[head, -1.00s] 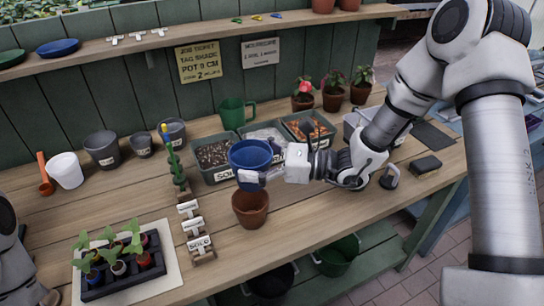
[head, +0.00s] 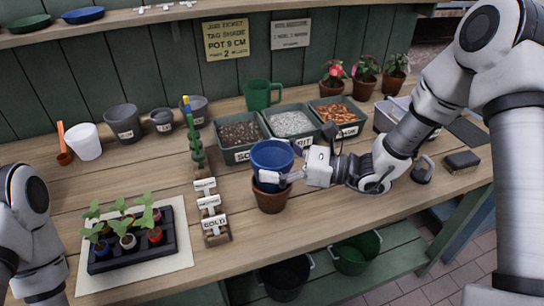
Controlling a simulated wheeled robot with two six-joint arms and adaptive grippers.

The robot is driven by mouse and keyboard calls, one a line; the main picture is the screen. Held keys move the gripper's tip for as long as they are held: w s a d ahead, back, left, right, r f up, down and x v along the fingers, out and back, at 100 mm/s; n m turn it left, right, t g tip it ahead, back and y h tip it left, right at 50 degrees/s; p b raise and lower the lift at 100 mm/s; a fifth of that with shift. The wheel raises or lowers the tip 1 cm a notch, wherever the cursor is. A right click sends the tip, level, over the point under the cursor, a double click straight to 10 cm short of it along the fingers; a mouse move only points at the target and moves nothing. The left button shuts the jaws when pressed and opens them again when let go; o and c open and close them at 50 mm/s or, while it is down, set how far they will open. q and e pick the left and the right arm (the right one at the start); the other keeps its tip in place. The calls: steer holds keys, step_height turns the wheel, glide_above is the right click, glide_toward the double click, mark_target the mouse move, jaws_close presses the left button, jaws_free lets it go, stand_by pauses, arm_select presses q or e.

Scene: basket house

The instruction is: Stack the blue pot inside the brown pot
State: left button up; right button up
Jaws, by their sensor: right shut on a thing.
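The blue pot (head: 271,154) is upright in the head view, right above the brown pot (head: 270,201), and its lower end overlaps the brown pot's mouth. How deep it sits inside is hidden by the brown pot's wall and my gripper. The brown pot stands upright on the wooden bench. My right gripper (head: 284,175) comes in from the right and is shut on the blue pot. My left arm shows at the left edge, but its gripper is out of view.
Green bins (head: 242,135) of soil, grit and bark stand behind the pots. A row of white labels (head: 210,203) and a seedling tray (head: 130,250) lie to the left. A green mug (head: 262,94) stands at the back. The bench edge is close in front.

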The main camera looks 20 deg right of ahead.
steer(key=shift+w+f+b, duration=0.1)
steer(key=shift+f+b, duration=0.25)
steer(key=shift+f, duration=0.4)
steer(key=o, duration=0.9)
steer(key=v, duration=1.2)
